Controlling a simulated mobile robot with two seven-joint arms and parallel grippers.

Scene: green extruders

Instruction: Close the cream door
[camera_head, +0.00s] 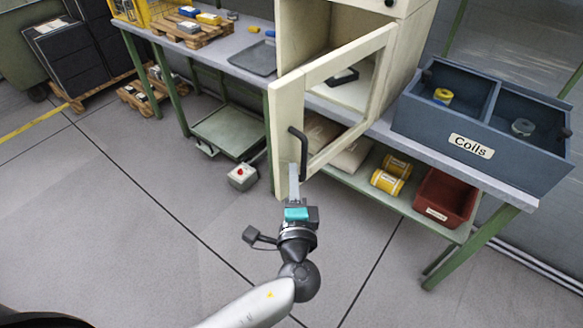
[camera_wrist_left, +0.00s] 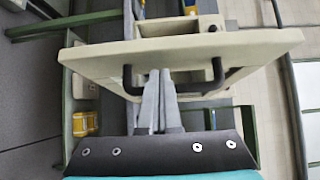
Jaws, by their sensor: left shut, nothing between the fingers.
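The cream door (camera_head: 285,118) is a framed panel with a see-through middle, and it stands open, swung out from the cream cabinet (camera_head: 299,32) on the workbench. Its black bar handle (camera_head: 304,152) is on the outer face near the free edge. My left gripper (camera_head: 293,176) is at the lower free-edge part of the door, just below the handle. In the left wrist view the shut fingers (camera_wrist_left: 160,84) point at the door (camera_wrist_left: 190,55) between the ends of the handle (camera_wrist_left: 128,80). I cannot tell whether they touch it. My right gripper is not seen.
A blue-grey bin labelled Coils (camera_head: 480,130) stands on the bench to the right of the door. A red bin (camera_head: 443,199) and yellow rolls (camera_head: 391,176) lie on the shelf below. A grey tray (camera_head: 253,58) is left of the cabinet.

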